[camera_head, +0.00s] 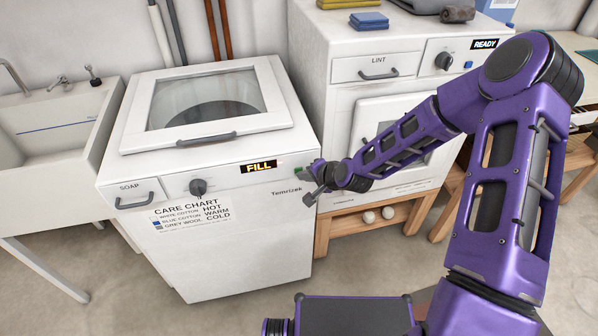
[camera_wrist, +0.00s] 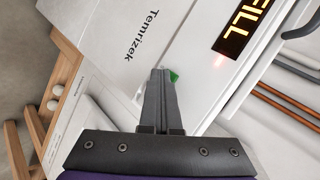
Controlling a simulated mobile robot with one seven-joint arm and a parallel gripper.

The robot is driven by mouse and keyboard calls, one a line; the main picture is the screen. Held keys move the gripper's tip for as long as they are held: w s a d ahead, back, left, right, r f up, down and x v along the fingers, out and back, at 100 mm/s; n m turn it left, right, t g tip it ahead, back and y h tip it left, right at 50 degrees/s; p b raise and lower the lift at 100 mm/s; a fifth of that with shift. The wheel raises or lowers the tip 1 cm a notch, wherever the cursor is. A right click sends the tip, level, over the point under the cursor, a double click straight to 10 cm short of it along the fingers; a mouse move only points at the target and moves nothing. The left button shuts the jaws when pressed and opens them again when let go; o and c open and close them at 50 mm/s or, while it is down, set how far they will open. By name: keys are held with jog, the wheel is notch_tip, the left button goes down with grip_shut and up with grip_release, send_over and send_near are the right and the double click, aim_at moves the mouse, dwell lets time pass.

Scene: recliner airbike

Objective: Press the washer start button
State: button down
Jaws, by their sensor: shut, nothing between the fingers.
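The white washer (camera_head: 215,180) stands left of centre with its glass lid down, and its display (camera_head: 258,167) reads FILL. The display also shows in the wrist view (camera_wrist: 243,25). A small green button (camera_wrist: 174,76) shows beside my fingertips in the wrist view, partly hidden by them; it appears as a green spot (camera_head: 299,170) in the head view. My gripper (camera_head: 312,186) is at the washer's front right top corner. In the wrist view my gripper (camera_wrist: 161,73) is shut and empty, its tips overlapping the button; I cannot tell whether they touch it.
A knob (camera_head: 198,187) and a SOAP drawer (camera_head: 135,196) are on the washer's front. The dryer (camera_head: 345,75) stands close on the right, its display reading READY. A sink (camera_head: 50,140) is at the left. A wooden stand (camera_head: 325,227) is below the dryer.

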jog(key=shift+s, duration=0.1)
jog(key=shift+s+d, duration=0.25)
jog(key=shift+s, duration=0.35)
jog(key=shift+s+d, duration=0.25)
jog(key=shift+s, duration=0.55)
jog(key=shift+s+d, duration=0.2)
jog(key=shift+s, duration=0.65)
jog(key=shift+s+d, duration=0.25)
jog(key=shift+s, duration=0.55)
